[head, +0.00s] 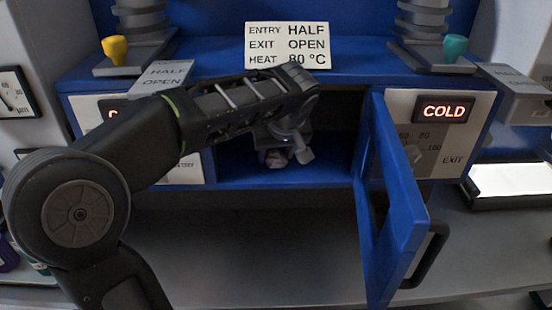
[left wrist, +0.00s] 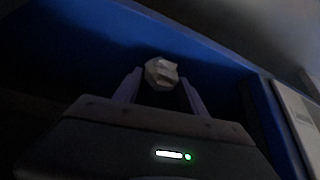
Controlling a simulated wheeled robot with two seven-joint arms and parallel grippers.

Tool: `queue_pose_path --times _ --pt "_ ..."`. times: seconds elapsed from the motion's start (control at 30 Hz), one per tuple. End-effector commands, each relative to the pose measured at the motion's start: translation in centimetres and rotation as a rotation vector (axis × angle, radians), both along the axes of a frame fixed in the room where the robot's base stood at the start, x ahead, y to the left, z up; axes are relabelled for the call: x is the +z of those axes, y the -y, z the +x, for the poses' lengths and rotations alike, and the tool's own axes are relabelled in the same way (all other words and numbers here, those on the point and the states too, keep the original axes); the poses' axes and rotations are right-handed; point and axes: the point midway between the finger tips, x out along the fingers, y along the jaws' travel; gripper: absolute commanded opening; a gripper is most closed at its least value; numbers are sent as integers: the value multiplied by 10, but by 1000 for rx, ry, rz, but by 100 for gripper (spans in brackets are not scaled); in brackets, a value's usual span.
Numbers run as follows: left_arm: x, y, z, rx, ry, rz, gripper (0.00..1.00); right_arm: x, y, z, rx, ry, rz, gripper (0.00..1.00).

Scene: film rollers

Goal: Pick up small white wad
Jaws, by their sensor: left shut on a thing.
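The small white wad (left wrist: 161,73) sits between the fingertips of my left gripper (left wrist: 160,85) in the left wrist view. It looks crumpled and pale. In the head view a small pale lump, the wad (head: 275,158), shows at my left gripper (head: 288,152), inside the open blue compartment (head: 330,172). My left gripper is shut on the wad. My forearm hides part of the compartment, and I cannot tell whether the wad touches the floor. My right gripper does not show.
The blue door (head: 398,205) stands swung open at the right of the compartment, with a black handle (head: 428,255). A sign (head: 288,45) reads entry half, exit open, heat 80 °C. A red display (head: 444,112) reads COLD. A yellow knob (head: 115,48) and a teal knob (head: 455,48) stand above.

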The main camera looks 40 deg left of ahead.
Motion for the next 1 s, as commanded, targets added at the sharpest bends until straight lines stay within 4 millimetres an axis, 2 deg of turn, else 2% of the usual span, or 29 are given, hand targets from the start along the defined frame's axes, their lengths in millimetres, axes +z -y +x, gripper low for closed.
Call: queue_pose_path --times 0.03,0.2,0.47,0.5,0.53,0.73,0.87,1.0 --pt "0 0 0 0 0 0 25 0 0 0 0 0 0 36" --pt "0 0 0 0 0 0 11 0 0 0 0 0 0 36" --pt "0 0 0 0 0 0 11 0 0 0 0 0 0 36" --pt "1 0 0 0 0 0 5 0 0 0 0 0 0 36" --pt "2 0 0 0 0 0 5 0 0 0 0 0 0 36" --pt "15 0 0 -1 2 0 5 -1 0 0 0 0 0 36" --pt "14 15 -13 -3 2 0 5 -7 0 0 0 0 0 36" --pt "13 38 -33 -5 2 1 5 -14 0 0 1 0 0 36"
